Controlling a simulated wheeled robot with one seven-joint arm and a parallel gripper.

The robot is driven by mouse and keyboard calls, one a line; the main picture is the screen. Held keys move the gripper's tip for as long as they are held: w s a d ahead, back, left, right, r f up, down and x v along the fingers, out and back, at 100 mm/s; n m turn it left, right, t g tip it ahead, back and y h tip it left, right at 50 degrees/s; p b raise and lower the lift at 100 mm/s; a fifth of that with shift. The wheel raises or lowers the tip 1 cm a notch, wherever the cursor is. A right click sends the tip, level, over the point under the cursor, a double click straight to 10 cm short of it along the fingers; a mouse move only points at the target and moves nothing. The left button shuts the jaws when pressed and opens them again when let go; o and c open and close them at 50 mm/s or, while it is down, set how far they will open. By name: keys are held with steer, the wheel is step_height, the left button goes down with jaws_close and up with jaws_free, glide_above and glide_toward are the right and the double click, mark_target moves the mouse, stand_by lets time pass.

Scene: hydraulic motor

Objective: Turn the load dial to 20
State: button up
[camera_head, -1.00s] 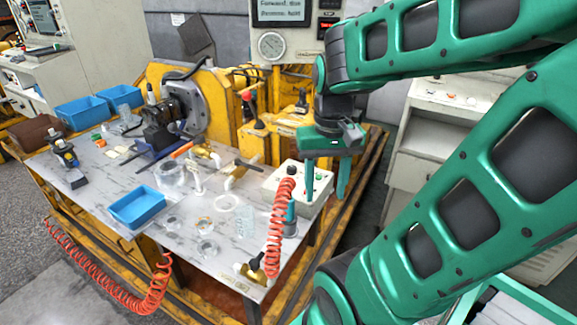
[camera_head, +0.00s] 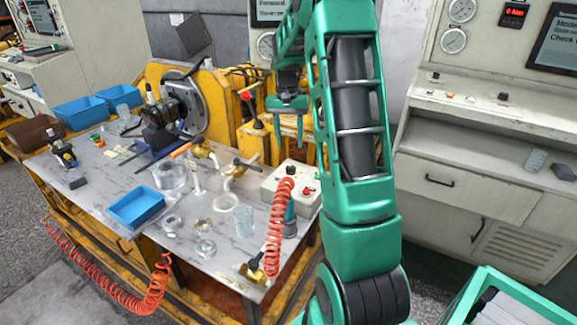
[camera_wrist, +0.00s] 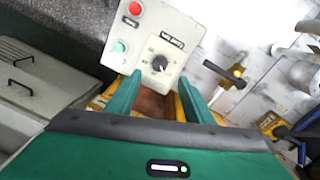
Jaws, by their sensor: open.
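The load dial (camera_wrist: 159,63) is a black knob on a pale control box, with small markings around it and a dark label beside it. In the wrist view it lies ahead of my gripper (camera_wrist: 158,92), between the two fingers in the picture and apart from them. The green fingers are spread with nothing between them. The control box (camera_wrist: 178,22) also carries a red button (camera_wrist: 135,8) and a green button (camera_wrist: 120,47). In the head view, the box (camera_head: 270,188) sits at the table's right end, and my gripper (camera_head: 287,125) hangs above and behind it. The dial's exact setting is too small to read.
A coiled red hose (camera_head: 277,225) stands in front of the box. Brass valves, clear rings and a blue tray (camera_head: 137,207) occupy the table (camera_head: 105,185). A yellow machine frame (camera_head: 222,100) rises behind. A grey console (camera_head: 460,150) stands at right.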

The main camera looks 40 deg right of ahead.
mark_target(290, 167)
steer(key=f, duration=1.1)
steer(key=shift+s+d, duration=0.1)
steer(key=shift+d, duration=0.1)
